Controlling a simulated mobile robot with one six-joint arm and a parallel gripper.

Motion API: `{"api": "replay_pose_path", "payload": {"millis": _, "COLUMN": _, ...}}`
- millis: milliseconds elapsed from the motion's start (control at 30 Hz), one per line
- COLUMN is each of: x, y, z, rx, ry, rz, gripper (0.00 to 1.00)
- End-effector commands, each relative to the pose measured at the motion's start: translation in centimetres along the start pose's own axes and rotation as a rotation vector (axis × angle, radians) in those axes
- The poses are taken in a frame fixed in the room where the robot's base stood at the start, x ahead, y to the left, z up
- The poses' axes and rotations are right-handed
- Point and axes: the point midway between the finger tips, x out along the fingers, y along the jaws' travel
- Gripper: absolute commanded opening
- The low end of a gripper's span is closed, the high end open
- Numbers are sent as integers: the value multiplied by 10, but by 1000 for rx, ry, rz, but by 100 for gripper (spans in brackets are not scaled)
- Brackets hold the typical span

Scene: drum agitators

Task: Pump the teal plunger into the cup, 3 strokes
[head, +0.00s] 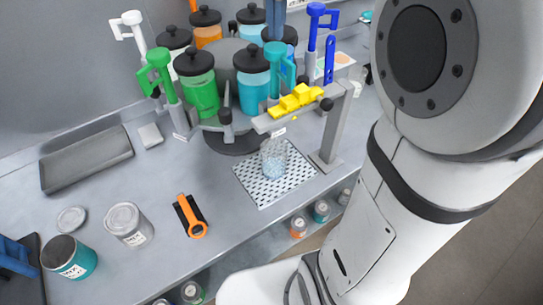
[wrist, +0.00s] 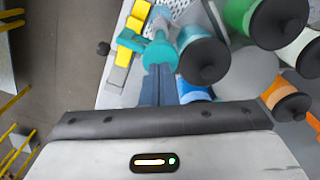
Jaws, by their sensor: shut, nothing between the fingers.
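The teal plunger (head: 277,62) stands upright in front of the teal jar, beside the clear cup's stand. Its round teal head also shows in the wrist view (wrist: 160,56), just beyond my fingertips. My gripper (wrist: 172,78) is shut and empty, its blue-grey fingers pointing at the plunger head. In the head view its fingers (head: 276,18) come down from the top edge, above the plunger. I cannot tell whether they touch it. The clear cup (head: 273,158), with pale bluish contents, stands on a perforated mat (head: 248,182) below a grey arm with yellow pieces (head: 297,98).
Black-lidded jars (head: 200,85) crowd around the plunger on a carousel. Green (head: 160,72), white (head: 130,24) and blue (head: 316,32) plungers stand nearby. An orange-handled tool (head: 190,215), cans (head: 128,224) and a grey tray (head: 86,160) lie on the counter. The counter's front middle is mostly clear.

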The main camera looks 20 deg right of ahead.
Motion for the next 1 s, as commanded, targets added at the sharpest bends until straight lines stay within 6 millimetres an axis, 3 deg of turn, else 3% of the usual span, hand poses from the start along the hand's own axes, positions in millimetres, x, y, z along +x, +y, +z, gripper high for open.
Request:
{"api": "replay_pose_path", "payload": {"millis": 567, "x": -58, "y": 0, "z": 0, "rx": 0, "ry": 0, "rz": 0, "gripper": 0}}
{"api": "replay_pose_path", "payload": {"millis": 1000, "x": -58, "y": 0, "z": 0, "rx": 0, "ry": 0, "rz": 0, "gripper": 0}}
